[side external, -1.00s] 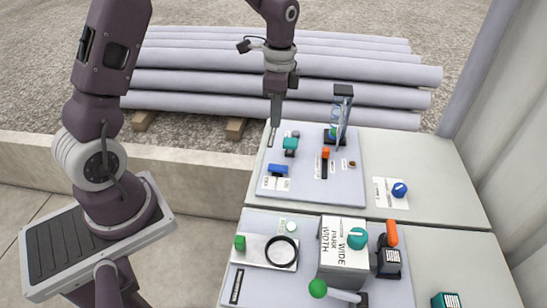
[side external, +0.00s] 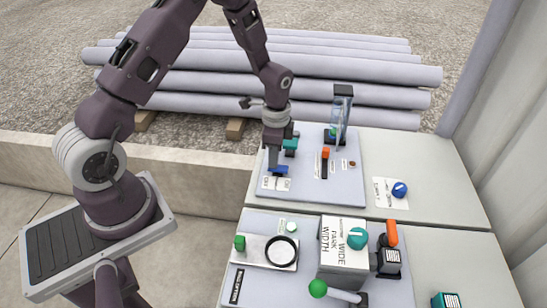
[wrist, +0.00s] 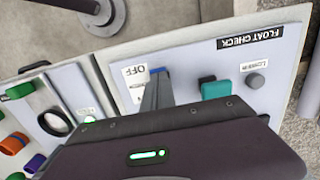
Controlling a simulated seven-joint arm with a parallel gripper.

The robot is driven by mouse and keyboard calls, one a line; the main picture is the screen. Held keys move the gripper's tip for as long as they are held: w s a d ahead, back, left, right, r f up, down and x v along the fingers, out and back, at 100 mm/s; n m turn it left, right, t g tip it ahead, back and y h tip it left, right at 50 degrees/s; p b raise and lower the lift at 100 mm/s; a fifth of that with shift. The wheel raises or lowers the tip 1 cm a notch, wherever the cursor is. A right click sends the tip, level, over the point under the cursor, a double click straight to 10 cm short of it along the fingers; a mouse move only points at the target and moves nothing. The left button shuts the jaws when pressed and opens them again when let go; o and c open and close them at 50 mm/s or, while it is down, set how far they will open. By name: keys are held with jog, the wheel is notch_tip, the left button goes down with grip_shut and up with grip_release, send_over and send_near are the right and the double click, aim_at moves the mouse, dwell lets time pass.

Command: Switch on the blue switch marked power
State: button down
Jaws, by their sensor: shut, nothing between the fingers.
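The blue switch (side external: 280,170) sits on the near left part of the far grey panel (side external: 335,193), behind white labels. In the wrist view only a small blue edge (wrist: 158,71) shows past my fingers, beside a label reading OFF (wrist: 146,72). The rest of the switch is hidden. No "power" marking is legible. My gripper (side external: 272,166) is shut and empty, pointing down at the switch's left side. Its fingers (wrist: 157,82) overlap the switch in the wrist view. I cannot tell whether they touch it.
A teal block-like control (side external: 290,145) stands just behind the switch. An orange-topped slider (side external: 325,154) and a tall clear-and-blue fixture (side external: 341,115) stand to its right. A blue knob (side external: 399,189) is further right. The nearer panel holds a white box (side external: 343,250) and several controls.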

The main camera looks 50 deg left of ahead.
jog(key=shift+s+a+f, duration=0.1)
jog(key=shift+f, duration=0.15)
dwell(0.3)
jog(key=shift+w+d+r, duration=0.2)
jog(key=shift+w+d, duration=0.4)
jog(key=shift+d, duration=0.05)
